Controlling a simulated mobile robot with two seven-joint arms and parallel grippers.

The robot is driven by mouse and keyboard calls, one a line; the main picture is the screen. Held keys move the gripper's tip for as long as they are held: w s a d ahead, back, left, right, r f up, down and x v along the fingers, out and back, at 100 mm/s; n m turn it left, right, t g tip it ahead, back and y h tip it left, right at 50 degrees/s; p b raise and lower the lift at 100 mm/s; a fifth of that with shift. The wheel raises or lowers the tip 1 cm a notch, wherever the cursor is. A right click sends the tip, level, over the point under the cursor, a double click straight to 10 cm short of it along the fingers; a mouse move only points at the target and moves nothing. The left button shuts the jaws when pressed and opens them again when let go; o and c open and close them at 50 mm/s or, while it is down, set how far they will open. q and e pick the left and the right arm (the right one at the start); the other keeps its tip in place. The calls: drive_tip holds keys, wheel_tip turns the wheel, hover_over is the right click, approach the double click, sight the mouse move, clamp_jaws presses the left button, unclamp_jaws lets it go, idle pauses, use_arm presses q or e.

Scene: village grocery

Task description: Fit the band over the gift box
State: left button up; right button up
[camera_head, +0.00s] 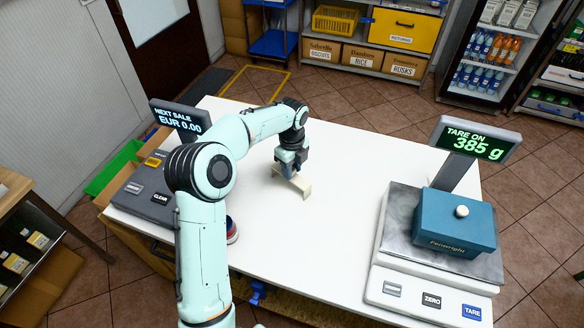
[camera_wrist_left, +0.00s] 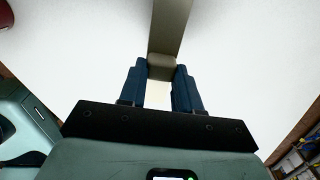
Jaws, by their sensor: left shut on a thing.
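The teal gift box (camera_head: 453,222), with a round cream knob on top, sits on the scale's metal plate (camera_head: 399,225) at the right of the white table. My left gripper (camera_head: 291,166) is over the middle of the table, well left of the box. It is shut on a cream-beige band (camera_head: 302,188), held low at or just above the tabletop; whether it touches is unclear. In the left wrist view the band (camera_wrist_left: 169,28) runs up and away from between the blue fingertips (camera_wrist_left: 161,70). Its full shape is not visible. My right gripper is not in view.
The scale display (camera_head: 474,139) reads 385 g, on a post behind the box. A till with a display (camera_head: 180,120) stands at the table's left. A small red and blue item (camera_head: 232,231) is partly hidden by my left arm. The tabletop between band and scale is clear.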

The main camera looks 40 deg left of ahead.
use_arm(q)
drive_tip(key=shift+f, duration=0.15)
drive_tip(key=o, duration=1)
wheel_tip(320, 180, up, 12)
drive_tip(key=shift+r+p, duration=0.25)
drive_tip(key=shift+p, duration=0.45)
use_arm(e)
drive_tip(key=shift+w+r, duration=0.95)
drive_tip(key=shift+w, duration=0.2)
